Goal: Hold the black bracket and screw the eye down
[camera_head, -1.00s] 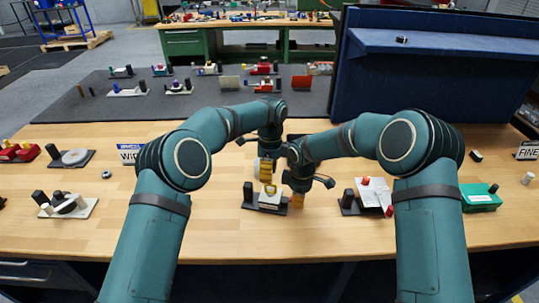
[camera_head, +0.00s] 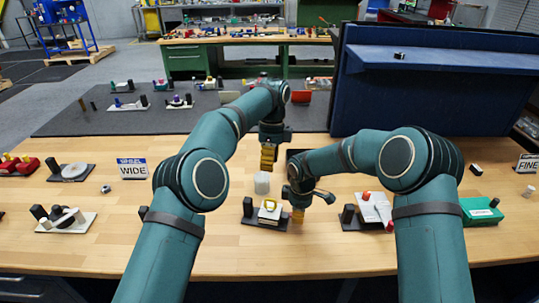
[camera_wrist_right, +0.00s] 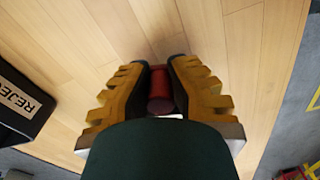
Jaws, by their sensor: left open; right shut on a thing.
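The black bracket (camera_head: 247,208) stands on the wooden table in the head view, with a pale block (camera_head: 269,214) on its base. The yellow eye (camera_head: 270,204) sits on top of the block. My left gripper (camera_head: 268,160) is open, above and behind the eye, with a clear gap. My right gripper (camera_head: 298,215) is down at the right end of the bracket. In the right wrist view its fingers are shut on a red cylinder (camera_wrist_right: 160,92). The cylinder is hidden in the head view, and its join to the bracket cannot be seen.
A white cylinder (camera_head: 262,183) stands behind the bracket. A grey-and-black fixture with a red knob (camera_head: 366,196) is close on the right. A black box marked REJECT (camera_wrist_right: 22,98) shows in the right wrist view. The table's front is clear.

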